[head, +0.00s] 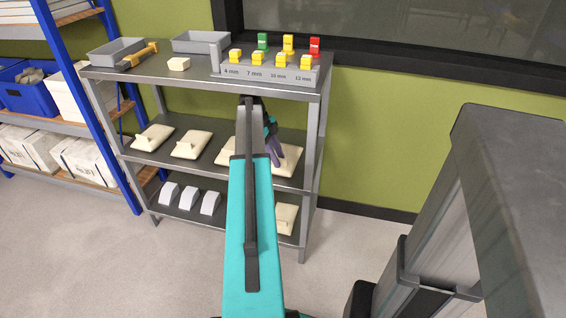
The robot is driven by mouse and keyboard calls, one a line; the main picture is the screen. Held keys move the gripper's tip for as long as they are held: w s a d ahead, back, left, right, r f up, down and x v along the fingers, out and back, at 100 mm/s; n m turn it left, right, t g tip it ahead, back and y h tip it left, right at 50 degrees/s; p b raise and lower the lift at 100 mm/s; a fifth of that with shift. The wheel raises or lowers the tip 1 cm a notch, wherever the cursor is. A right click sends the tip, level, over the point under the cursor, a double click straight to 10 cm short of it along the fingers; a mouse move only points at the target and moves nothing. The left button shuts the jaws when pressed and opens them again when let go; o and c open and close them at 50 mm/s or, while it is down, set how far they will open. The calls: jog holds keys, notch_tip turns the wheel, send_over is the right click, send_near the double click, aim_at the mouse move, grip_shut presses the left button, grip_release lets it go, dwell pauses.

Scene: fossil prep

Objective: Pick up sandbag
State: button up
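Several cream sandbags lie in a row on the middle shelf of a grey metal rack. One sandbag (152,138) is at the left end, one (190,145) is beside it, and one (291,158) is at the right end. Another sandbag (226,151) is partly hidden behind my arm. A further cream bag (286,218) lies on the bottom shelf at the right. My gripper (276,160) is at the middle shelf, in front of or over the right-end sandbag. My teal arm hides much of it. I cannot tell whether it is open or touches the bag.
The rack's top shelf (200,78) holds grey trays, a yellow-handled tool, a cream block (179,64) and a labelled stand (265,72) with coloured pieces. White curved blocks (190,198) sit on the bottom shelf. A blue-framed rack stands left. The floor in front is clear.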

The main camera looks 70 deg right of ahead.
dwell(0.4)
grip_shut()
jog(key=shift+r, duration=0.1)
dwell(1.2)
